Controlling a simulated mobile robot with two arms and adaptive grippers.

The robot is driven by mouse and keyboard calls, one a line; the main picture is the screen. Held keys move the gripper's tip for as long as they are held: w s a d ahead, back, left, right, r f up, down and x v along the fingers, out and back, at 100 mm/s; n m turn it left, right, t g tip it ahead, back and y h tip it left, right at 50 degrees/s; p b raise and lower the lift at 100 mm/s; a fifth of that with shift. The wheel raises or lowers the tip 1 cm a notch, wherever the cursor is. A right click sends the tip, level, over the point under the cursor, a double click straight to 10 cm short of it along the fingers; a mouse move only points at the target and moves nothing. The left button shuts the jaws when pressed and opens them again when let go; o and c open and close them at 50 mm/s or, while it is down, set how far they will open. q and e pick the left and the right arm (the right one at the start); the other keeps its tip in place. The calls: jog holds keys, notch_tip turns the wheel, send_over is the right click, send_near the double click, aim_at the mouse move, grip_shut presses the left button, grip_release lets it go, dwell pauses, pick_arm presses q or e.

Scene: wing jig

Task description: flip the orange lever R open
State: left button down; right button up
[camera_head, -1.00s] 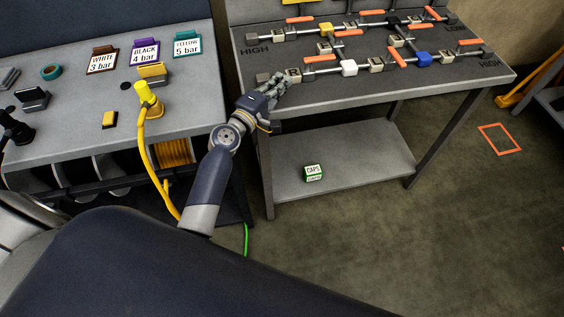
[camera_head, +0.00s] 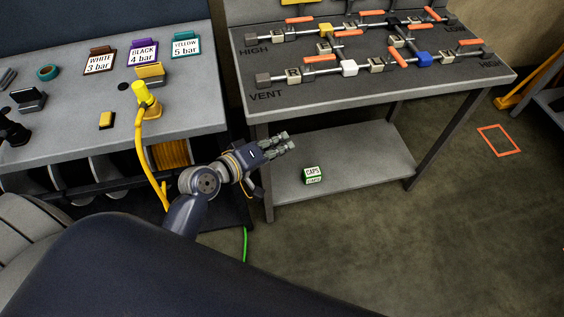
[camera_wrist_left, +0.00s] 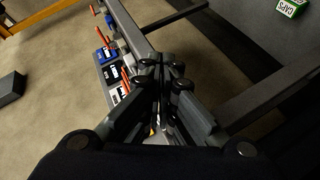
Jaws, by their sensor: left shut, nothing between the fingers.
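The valve block marked R (camera_head: 293,75) sits on the front pipe at the left of the tabletop, beside the VENT label. The orange lever (camera_head: 320,58) that seems to belong to it lies roughly along the pipe, just behind it. My left gripper (camera_head: 288,142) shows in front of the table's front edge, lower in the picture than the tabletop and clear of the lever. In the left wrist view its fingers (camera_wrist_left: 164,85) are together with nothing between them. The wrist view shows orange levers small and partly hidden behind the fingers. My right gripper is not in view.
A green-white CAPS box (camera_head: 313,175) stands on the lower shelf (camera_head: 360,160). A yellow hose fitting (camera_head: 147,98) stands on the left bench.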

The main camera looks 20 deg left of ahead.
pick_arm(q)
jog(key=shift+s+d+f+m+g, duration=0.25)
jog(key=shift+s+f+m+g, duration=0.15)
jog(key=shift+s+f, duration=0.2)
jog(key=shift+s+d+f+m+g, duration=0.35)
jog(key=shift+s+f+m, duration=0.1)
jog(key=shift+s, duration=0.1)
jog(key=shift+s+d+f+m+g, duration=0.2)
jog(key=shift+s+f+m+g, duration=0.15)
jog(key=shift+s+f, duration=0.25)
